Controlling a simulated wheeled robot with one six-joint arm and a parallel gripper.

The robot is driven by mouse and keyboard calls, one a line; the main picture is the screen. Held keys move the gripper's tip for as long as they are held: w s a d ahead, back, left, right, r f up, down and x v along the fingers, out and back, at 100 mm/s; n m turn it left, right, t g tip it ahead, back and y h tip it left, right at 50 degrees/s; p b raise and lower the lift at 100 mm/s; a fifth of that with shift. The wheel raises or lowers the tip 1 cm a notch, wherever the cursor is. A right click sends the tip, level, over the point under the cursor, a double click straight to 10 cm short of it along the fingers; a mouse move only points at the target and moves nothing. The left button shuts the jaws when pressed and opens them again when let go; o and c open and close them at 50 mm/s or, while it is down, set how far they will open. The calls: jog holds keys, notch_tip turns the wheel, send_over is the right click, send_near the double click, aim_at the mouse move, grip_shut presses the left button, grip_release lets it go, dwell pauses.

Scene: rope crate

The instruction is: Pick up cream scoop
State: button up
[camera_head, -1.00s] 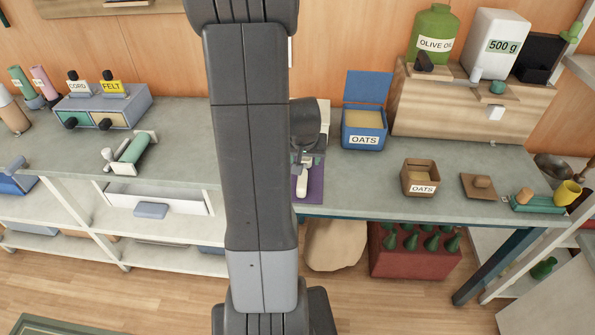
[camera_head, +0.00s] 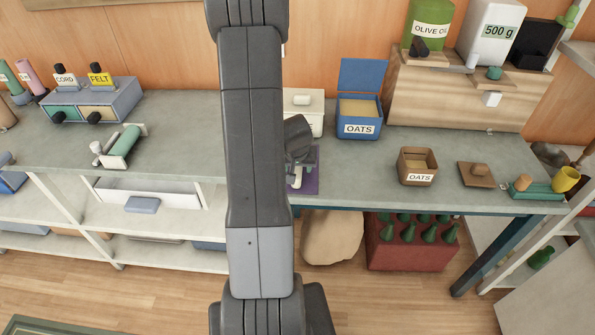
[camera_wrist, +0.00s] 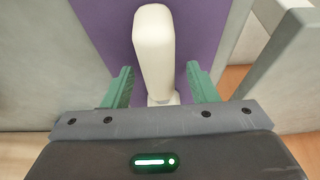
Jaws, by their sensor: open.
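The cream scoop (camera_wrist: 154,50) lies on a purple mat (camera_wrist: 205,20) in the wrist view, its thick pale end pointing away from me. My gripper (camera_wrist: 160,85) is open, with one green finger on each side of the scoop's narrower near part. I see gaps between the fingers and the scoop. In the head view the scoop (camera_head: 297,178) is a small pale shape on the purple mat (camera_head: 312,180), partly hidden by my gripper and arm.
A blue oats box (camera_head: 360,128) with its lid up and a cream box (camera_head: 304,115) stand behind the mat. A brown oats box (camera_head: 417,167) stands to the right. The counter's front edge is close to the mat.

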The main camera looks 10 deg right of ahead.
jog(key=shift+w+f, duration=0.15)
jog(key=shift+f, duration=0.05)
grip_shut()
jog(key=shift+r, duration=0.15)
notch_tip(320, 180, up, 8)
jog(key=p, duration=0.4)
jog(key=shift+r, duration=0.95)
